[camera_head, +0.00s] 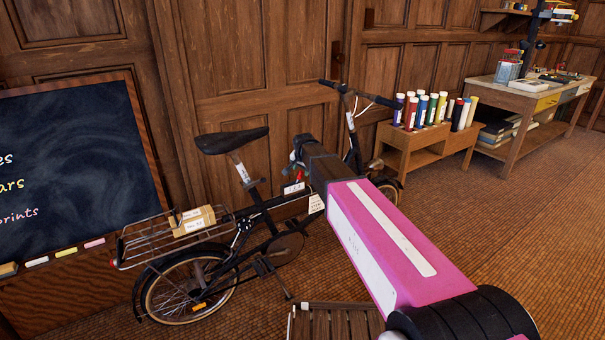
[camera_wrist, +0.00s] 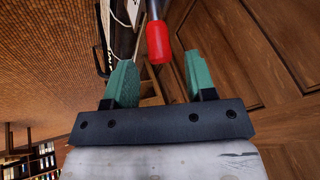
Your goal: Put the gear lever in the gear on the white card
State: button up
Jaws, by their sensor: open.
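The gear lever (camera_wrist: 158,42) is a metal rod with a red cylindrical knob. In the wrist view it stands between and slightly beyond my gripper's green fingertips (camera_wrist: 158,64), with gaps seen on both sides. In the head view, its small red knob (camera_head: 299,175) shows below my gripper (camera_head: 296,158) at the bicycle frame. My gripper is open and empty. White cards with small print hang by the frame, one near the lever (camera_head: 293,188) and another lower right (camera_head: 317,204). I cannot read their print. My arm hides part of the frame.
The black bicycle (camera_head: 190,278) stands before wood panelling, with a parcel (camera_head: 192,221) on its rear rack. A chalkboard (camera_head: 75,180) is at left. A low wooden stand with coloured tubes (camera_head: 395,140) and a workbench (camera_head: 520,95) stand at right. Floor at right is clear.

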aim_at(302, 172)
jog(key=shift+x, duration=1.5)
grip_shut()
jog(key=shift+s+a+r+n+t+h, duration=0.15)
jog(key=shift+s+a+n+t+h, duration=0.05)
jog(key=shift+s+a+t+h, duration=0.25)
jog(key=shift+s+a+r+n+t+h, duration=0.25)
jog(key=shift+s+a+h, duration=0.1)
jog(key=shift+a+h, duration=0.2)
jog(key=shift+s+a+r+n+t+h, duration=0.15)
jog(key=shift+s+a+t+h, duration=0.1)
jog(key=shift+a+t+h, duration=0.25)
jog(key=shift+s+a+n+t+h, duration=0.1)
jog(key=shift+s+a+t+h, duration=0.2)
jog(key=shift+a+t+h, duration=0.15)
grip_release()
